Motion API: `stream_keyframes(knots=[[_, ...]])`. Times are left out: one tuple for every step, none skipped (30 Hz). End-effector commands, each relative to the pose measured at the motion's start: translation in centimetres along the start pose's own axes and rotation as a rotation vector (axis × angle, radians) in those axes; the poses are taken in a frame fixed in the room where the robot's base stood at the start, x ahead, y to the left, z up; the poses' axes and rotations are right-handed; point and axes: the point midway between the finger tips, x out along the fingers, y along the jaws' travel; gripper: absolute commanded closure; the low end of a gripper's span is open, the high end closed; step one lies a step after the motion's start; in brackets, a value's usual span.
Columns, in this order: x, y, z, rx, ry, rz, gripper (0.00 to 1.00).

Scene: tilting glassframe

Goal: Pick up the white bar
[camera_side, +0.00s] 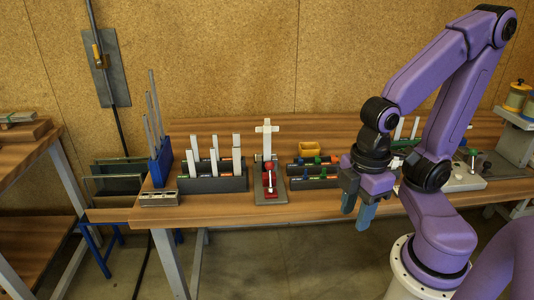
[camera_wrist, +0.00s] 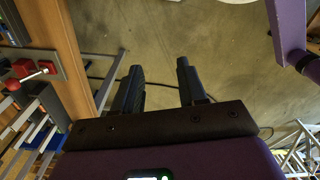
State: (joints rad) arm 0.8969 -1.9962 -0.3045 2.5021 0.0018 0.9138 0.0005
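Several white bars (camera_side: 214,160) stand upright in a dark grey rack (camera_side: 213,182) on the bench in the side view. Another white piece (camera_side: 267,139), shaped like a cross, stands upright at a red clamp with a grey base (camera_side: 271,196) right of the rack. I cannot tell which one the task means. My gripper (camera_side: 358,206) points down at the bench's front edge, well to the right of the rack and clamp. In the wrist view its fingers (camera_wrist: 161,84) are apart with nothing between them, only floor beyond.
A blue rack (camera_side: 160,168) with tall thin grey bars stands at the bench's left end. The red clamp also shows in the wrist view (camera_wrist: 22,68).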

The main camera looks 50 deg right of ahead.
Motion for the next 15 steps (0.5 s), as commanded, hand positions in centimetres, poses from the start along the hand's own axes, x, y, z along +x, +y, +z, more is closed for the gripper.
stream_keyframes(knots=[[0.0, 0.0, 0.0, 0.000, 0.000, 0.000, 0.58], [0.0, 0.0, -0.1, 0.001, 0.000, 0.000, 0.58], [-0.1, 0.2, -0.3, 0.003, 0.000, 0.000, 0.58], [-0.3, 0.3, -0.5, 0.006, 0.000, 0.000, 0.58], [-0.4, 0.6, -0.9, 0.009, 0.000, 0.001, 0.58], [-0.7, 1.0, -1.5, 0.016, 0.000, 0.002, 0.58], [-1.0, 1.4, -2.1, 0.020, 0.000, 0.002, 0.58], [-1.3, 1.9, -2.7, 0.026, -0.001, 0.003, 0.58], [-1.8, 2.8, -3.7, 0.035, -0.001, 0.004, 0.58], [-2.2, 3.6, -4.5, 0.043, -0.003, 0.004, 0.58], [-2.6, 4.4, -5.3, 0.051, -0.003, 0.005, 0.58], [-3.2, 5.6, -6.3, 0.061, -0.004, 0.006, 0.58], [-3.6, 6.5, -7.0, 0.068, -0.005, 0.007, 0.58], [-4.0, 7.5, -7.7, 0.074, -0.006, 0.007, 0.58], [-4.5, 8.8, -8.5, 0.083, -0.008, 0.008, 0.58]])
